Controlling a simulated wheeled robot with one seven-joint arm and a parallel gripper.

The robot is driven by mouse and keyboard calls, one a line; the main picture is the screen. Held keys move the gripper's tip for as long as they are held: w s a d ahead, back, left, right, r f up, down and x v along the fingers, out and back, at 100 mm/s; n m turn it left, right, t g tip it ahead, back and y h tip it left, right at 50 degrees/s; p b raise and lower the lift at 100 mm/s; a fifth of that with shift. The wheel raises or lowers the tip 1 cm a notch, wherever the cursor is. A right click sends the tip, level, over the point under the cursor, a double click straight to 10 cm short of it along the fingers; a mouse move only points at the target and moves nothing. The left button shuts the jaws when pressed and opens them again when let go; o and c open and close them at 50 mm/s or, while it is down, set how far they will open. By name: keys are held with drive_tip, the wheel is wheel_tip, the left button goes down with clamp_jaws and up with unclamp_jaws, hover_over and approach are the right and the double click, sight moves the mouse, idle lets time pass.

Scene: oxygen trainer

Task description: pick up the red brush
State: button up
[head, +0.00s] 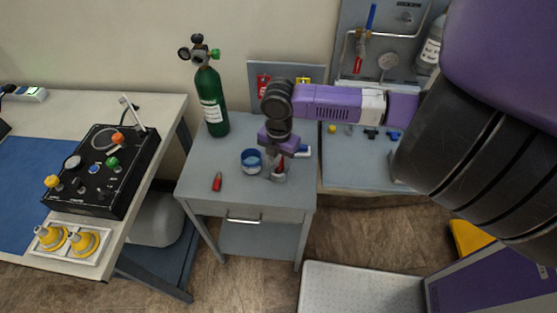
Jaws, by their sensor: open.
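My gripper (277,174) points down over the right half of the small grey table (233,197). Its jaws are open. A slim red item (281,163), possibly the red brush, shows right at the fingers, partly hidden by them; I cannot tell whether they touch it. A short red item with a dark end (216,182) lies on the table's front left, apart from the gripper. At this size I cannot tell for certain which of the two is the brush.
A blue and white round container (251,161) stands just left of the gripper. A green gas cylinder (211,103) stands at the table's back left. A black control box (98,170) and yellow fittings (68,241) are on the left bench. The table's left front has free room.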

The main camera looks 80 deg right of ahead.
sight(279, 167)
drive_tip(key=shift+c, duration=0.3)
clamp_jaws()
drive_tip(key=shift+r, duration=0.1)
wheel_tip(279, 167, up, 20)
drive_tip(key=b, duration=0.2)
idle(0.3)
